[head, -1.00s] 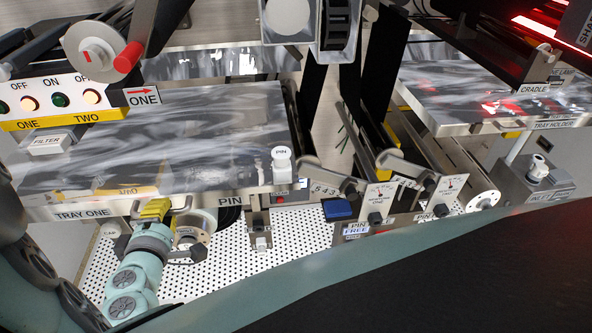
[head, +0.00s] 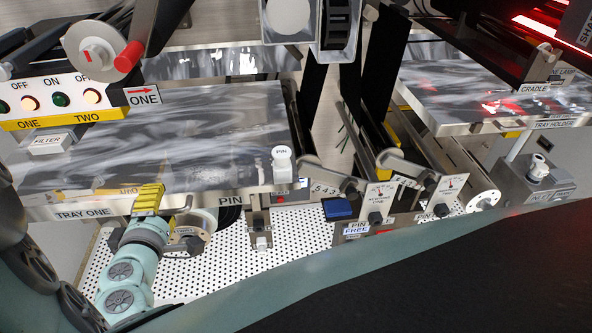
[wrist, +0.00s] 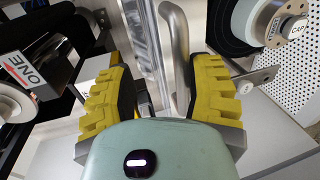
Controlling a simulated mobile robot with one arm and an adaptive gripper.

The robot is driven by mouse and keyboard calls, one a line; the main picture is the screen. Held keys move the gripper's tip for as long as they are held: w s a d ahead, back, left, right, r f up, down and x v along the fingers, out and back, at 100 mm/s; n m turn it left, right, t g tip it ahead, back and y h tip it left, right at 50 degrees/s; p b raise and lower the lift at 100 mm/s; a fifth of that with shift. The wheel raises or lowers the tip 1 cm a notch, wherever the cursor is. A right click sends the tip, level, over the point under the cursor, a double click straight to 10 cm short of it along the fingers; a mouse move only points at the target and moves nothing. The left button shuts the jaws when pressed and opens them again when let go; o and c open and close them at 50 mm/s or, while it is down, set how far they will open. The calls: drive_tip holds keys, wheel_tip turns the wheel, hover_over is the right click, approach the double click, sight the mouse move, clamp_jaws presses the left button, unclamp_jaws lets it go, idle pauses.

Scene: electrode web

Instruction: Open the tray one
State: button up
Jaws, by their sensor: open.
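Tray one (head: 175,150) is a wide, shiny metal tray at the left of the head view, with "TRAY ONE" on its front edge. A white pin (head: 282,158) stands at its front right corner. My gripper (head: 149,197) has yellow fingers at the tray's front edge, partly covering it. In the wrist view my gripper (wrist: 160,88) is open. A curved metal handle (wrist: 176,55) runs between the fingers, nearer the right one; whether that finger touches it I cannot tell. The fingers hide part of the handle in the head view.
A switch panel (head: 50,97) with lit buttons is at the upper left. A perforated white floor (head: 295,228) lies below. A tray holder (head: 500,125) stands at the far right.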

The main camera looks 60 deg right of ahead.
wheel_tip(320, 180, up, 7)
drive_tip(key=shift+d+r, duration=0.1)
drive_tip(key=shift+d, duration=0.05)
drive_tip(key=shift+r, duration=0.35)
drive_tip(key=shift+w, duration=0.1)
idle(0.3)
